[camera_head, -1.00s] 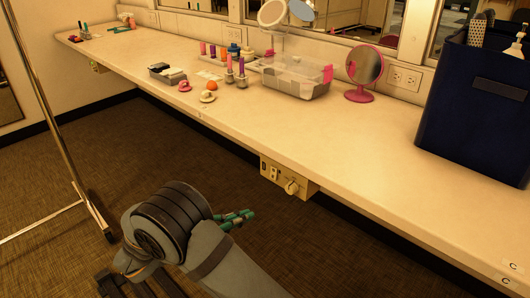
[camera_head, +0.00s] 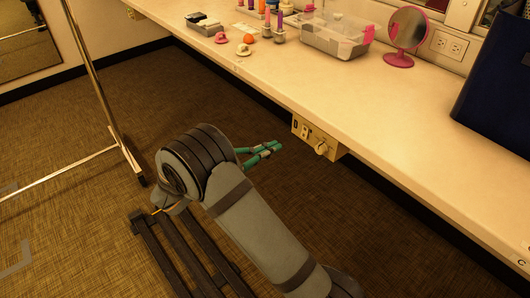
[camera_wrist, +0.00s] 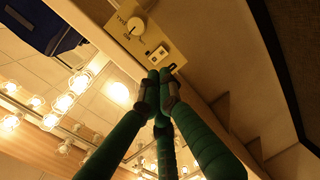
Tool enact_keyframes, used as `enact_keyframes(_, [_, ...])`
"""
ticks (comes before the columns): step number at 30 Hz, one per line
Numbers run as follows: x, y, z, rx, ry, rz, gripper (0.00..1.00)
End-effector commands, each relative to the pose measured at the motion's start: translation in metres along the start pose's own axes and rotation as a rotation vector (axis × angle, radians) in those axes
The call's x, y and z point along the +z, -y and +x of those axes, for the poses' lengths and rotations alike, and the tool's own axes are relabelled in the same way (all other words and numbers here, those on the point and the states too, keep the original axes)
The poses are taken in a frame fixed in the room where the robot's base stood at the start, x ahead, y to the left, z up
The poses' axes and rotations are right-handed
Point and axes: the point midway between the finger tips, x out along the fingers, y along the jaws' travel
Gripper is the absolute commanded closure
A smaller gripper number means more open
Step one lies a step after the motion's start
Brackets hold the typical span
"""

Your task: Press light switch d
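A beige control panel (camera_head: 317,139) is fixed to the counter's front edge, and it also shows in the wrist view (camera_wrist: 122,11). It carries a round white knob (camera_head: 321,148), a white rocker switch (camera_head: 304,131) and a small dark switch (camera_head: 295,125). In the wrist view the white rocker (camera_wrist: 159,54) lies between the knob (camera_wrist: 134,26) and the dark switch (camera_wrist: 172,67). I see no letter d. My gripper (camera_head: 278,146) is left of the panel, its green fingers closed together and empty. In the wrist view the fingertips (camera_wrist: 159,74) overlap the panel's lower edge; contact cannot be told.
The long counter (camera_head: 400,130) overhangs dark carpet, with free room below. On it are a clear bin (camera_head: 335,38), a pink mirror (camera_head: 408,33) and a blue bin (camera_head: 497,85). A metal rack (camera_head: 95,85) stands on the floor at left.

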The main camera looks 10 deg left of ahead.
Motion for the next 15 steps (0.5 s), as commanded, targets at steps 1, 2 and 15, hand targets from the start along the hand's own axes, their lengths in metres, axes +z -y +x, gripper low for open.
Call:
enact_keyframes(1, [0.002,0.002,0.012,0.000,0.005,-0.001,1.00])
enact_keyframes(2, [0.002,0.002,0.019,0.000,0.005,-0.001,1.00])
enact_keyframes(15, [0.001,0.001,0.087,-0.001,0.001,0.000,1.00])
